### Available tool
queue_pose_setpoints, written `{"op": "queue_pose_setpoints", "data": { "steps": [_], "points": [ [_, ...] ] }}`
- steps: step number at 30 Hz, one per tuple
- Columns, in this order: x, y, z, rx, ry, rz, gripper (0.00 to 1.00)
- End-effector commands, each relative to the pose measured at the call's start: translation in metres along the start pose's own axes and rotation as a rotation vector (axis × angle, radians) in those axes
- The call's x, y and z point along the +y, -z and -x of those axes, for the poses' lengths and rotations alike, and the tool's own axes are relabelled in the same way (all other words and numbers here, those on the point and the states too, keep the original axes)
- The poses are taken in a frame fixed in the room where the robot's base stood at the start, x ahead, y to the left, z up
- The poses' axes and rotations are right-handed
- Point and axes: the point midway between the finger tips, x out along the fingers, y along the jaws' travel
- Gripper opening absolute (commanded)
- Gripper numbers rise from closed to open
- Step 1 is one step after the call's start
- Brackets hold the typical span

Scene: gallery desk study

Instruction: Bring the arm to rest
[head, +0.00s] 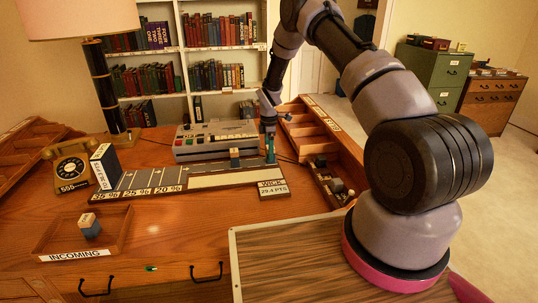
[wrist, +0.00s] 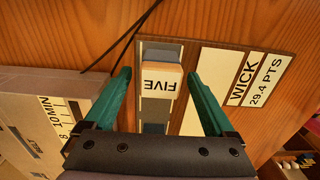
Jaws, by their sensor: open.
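My gripper (head: 269,148) is above the right end of a long grey board (head: 215,181) on the desk. In the wrist view its two green fingers (wrist: 160,74) are spread apart with nothing clamped. In the head view a similar block (head: 235,154) stands on the board, left of the fingers. My arm reaches over from the right and bends down to the gripper.
A grey machine (head: 215,141) stands behind the board, and a WICK sign (head: 272,188) is at its right end. An incoming tray (head: 112,238) holds a block (head: 89,226). A phone (head: 72,168), a lamp (head: 103,87) and an open compartment box (head: 314,135) flank the desk.

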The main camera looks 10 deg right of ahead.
Motion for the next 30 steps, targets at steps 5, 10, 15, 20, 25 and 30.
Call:
{"op": "queue_pose_setpoints", "data": {
  "steps": [5,10,15,20,25,30],
  "points": [
    [0.001,-0.001,0.04,0.0,-0.004,-0.001,0.89],
    [0.001,0.0,0.068,0.001,-0.003,-0.001,0.89],
    [0.001,-0.001,0.085,0.0,-0.004,-0.005,0.89],
    [-0.003,-0.005,0.129,0.01,-0.035,-0.093,0.89],
    [-0.025,-0.016,0.219,0.045,-0.102,-0.324,0.89],
    [-0.066,-0.029,0.303,0.102,-0.165,-0.583,0.89]
  ]
}}
